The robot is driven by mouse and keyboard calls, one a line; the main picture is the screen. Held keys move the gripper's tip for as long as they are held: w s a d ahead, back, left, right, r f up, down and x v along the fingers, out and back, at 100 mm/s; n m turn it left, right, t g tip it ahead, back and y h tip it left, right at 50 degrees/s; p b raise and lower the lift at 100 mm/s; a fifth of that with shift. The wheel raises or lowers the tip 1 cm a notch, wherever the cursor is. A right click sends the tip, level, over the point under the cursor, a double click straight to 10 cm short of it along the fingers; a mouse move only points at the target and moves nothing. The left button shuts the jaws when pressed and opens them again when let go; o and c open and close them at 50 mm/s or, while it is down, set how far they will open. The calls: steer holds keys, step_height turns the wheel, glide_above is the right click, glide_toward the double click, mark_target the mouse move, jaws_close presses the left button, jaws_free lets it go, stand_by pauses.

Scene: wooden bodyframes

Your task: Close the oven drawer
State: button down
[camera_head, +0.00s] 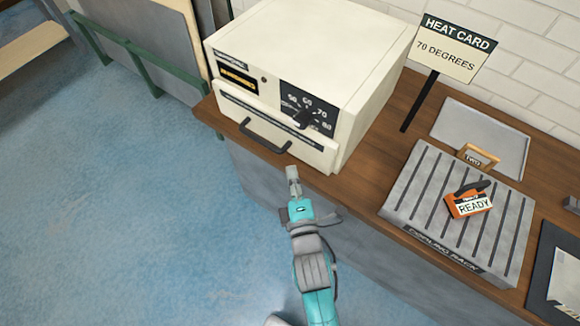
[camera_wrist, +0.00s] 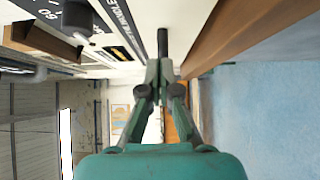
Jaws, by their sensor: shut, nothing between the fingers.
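The cream oven (camera_head: 315,45) stands on a wooden counter. Its drawer (camera_head: 305,150) is the low front panel with a dark bar handle (camera_head: 265,138). The drawer front sits slightly forward of the panel above it; how far it is open is hard to tell. My gripper (camera_head: 292,172) is just in front of the drawer's right half, below and right of the handle. In the wrist view my gripper (camera_wrist: 159,72) has its fingers together and empty, with the dark handle (camera_wrist: 162,42) just beyond the tips. I cannot tell whether they touch.
A heat card sign (camera_head: 450,48) reads 70 degrees, right of the oven. A cooling rack (camera_head: 400,197) with an orange "READY" block (camera_head: 468,205) lies on the counter (camera_head: 345,185). A grey tray (camera_head: 500,130) is behind it. The blue floor (camera_head: 120,210) at left is clear.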

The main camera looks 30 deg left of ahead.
steer(key=v, duration=0.7)
steer(key=shift+s+d, duration=0.2)
steer(key=shift+s, duration=0.1)
steer(key=s+d+f+m+t+h, duration=0.1)
steer(key=s+d+f+m, duration=0.15)
steer(key=d, duration=0.35)
steer(key=s+d+f+m+h, duration=0.1)
steer(key=d+m+h, duration=0.15)
steer(key=d, duration=0.35)
steer(key=s+d+r+m+h, duration=0.2)
steer(key=s+d+m+h, duration=0.2)
steer(key=s+d+m, duration=0.5)
steer(key=s+d+r+m+h, duration=0.2)
steer(key=s+d+m+h, duration=0.2)
steer(key=s+d+m, duration=0.5)
steer(key=d+m, duration=0.1)
steer(key=m, duration=0.2)
steer(key=shift+s+r, duration=0.3)
steer(key=shift+s, duration=0.05)
